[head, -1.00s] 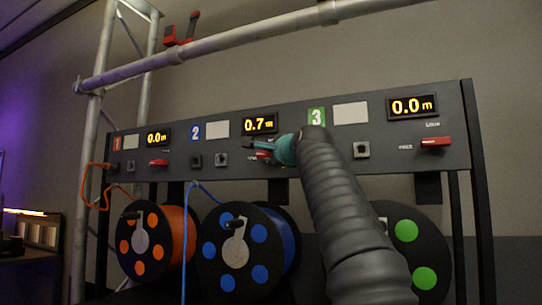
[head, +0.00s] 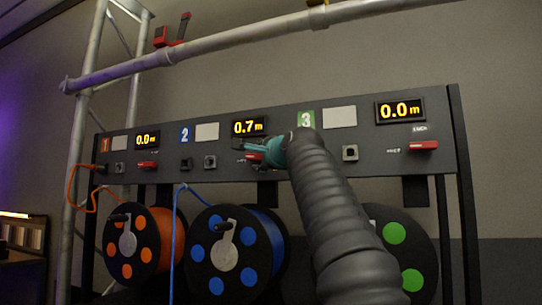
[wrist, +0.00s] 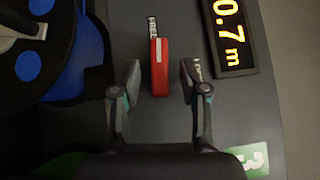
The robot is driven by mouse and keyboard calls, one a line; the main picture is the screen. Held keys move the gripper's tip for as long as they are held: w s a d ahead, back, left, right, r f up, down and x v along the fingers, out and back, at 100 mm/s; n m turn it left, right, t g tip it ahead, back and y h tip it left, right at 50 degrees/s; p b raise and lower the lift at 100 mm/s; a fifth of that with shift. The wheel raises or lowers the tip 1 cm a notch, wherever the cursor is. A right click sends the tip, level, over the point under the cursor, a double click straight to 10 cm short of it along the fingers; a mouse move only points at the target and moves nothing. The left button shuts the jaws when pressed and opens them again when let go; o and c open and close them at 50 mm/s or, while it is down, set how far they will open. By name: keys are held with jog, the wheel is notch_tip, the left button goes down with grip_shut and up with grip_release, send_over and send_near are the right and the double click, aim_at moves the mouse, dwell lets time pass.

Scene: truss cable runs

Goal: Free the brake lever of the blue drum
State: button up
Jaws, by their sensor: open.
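The blue drum (head: 238,252) hangs under panel section 2, with a pale hub and a dark crank handle. Its red brake lever (wrist: 159,66) shows in the wrist view, below the 0.7 m display, and lies between my two fingers. In the head view the lever (head: 255,157) is largely hidden by my gripper. My gripper (wrist: 161,84) is open, with one finger on each side of the lever and a gap to both. In the head view it is the teal end (head: 262,151) at the panel front.
The orange drum (head: 140,243) is at the left and the green drum (head: 405,250) at the right, partly behind my arm. Red levers also sit by sections 1 (head: 148,165) and 3 (head: 423,146). A blue cable (head: 175,230) hangs left of the blue drum. A truss pipe (head: 220,45) crosses above.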

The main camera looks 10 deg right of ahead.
jog(key=s+d+f, duration=0.1)
jog(key=s, duration=1)
jog(key=shift+s+d, duration=0.2)
jog(key=shift+d, duration=0.15)
jog(key=shift+f, duration=0.1)
